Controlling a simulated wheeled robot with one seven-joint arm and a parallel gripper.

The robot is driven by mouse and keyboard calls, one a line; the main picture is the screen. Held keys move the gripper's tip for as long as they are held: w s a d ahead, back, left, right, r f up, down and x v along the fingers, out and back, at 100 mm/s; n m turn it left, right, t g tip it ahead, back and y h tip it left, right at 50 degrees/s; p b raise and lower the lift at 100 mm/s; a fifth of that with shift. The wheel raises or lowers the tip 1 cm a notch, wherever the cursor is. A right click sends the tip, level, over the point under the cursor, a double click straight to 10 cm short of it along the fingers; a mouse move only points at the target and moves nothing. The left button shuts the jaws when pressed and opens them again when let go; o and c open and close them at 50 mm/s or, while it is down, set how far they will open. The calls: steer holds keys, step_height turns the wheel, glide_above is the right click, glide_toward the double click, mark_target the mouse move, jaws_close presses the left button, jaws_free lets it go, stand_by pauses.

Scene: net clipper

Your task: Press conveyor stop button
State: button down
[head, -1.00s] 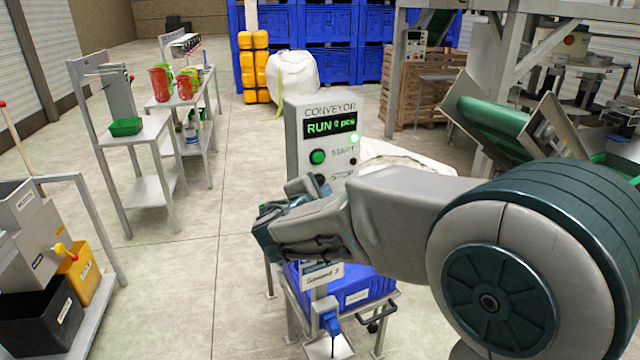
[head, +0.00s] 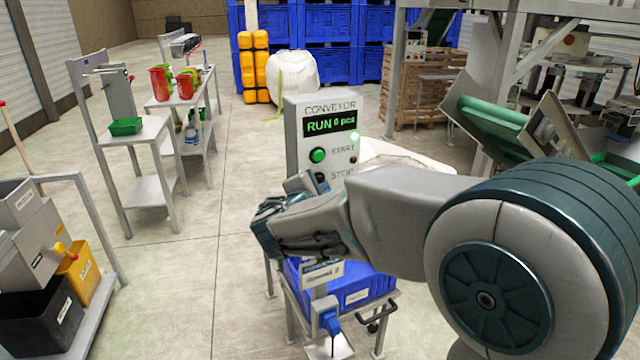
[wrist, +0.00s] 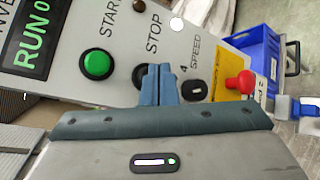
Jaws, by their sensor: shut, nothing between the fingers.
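The conveyor control box (head: 300,130) stands upright in the middle of the head view, its display (head: 331,124) reading RUN. The dark stop button (wrist: 141,76) lies beside the word STOP in the wrist view, partly covered by my fingers. My gripper (wrist: 158,70) is shut and empty, its fingertips over or right beside the stop button's edge. I cannot tell whether they touch it. The green start button (wrist: 97,65) is to the left of the fingers. In the head view my gripper (head: 262,222) is in front of the box's lower part, hiding much of it.
A speed knob (wrist: 195,89) and a red mushroom button (wrist: 240,83) sit right of my fingers on the panel. A blue crate (head: 375,288) is on a stand below. Shelves with red containers (head: 159,84) stand at left. The floor between is clear.

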steer(key=shift+w+a, duration=0.1)
steer(key=shift+w, duration=0.05)
steer(key=shift+w+a, duration=0.2)
steer(key=shift+w, duration=0.2)
stand_by(0.7)
steer(key=shift+s+b, duration=0.15)
steer(key=shift+b, duration=0.25)
steer(key=shift+s+d+b, duration=0.4)
steer(key=shift+s, duration=0.25)
steer(key=s, duration=0.1)
steer(key=s+d+b, duration=0.1)
steer(key=s, duration=0.1)
steer(key=s+d+b, duration=0.1)
steer(key=shift+s+d, duration=0.15)
steer(key=shift+d, duration=0.1)
stand_by(0.5)
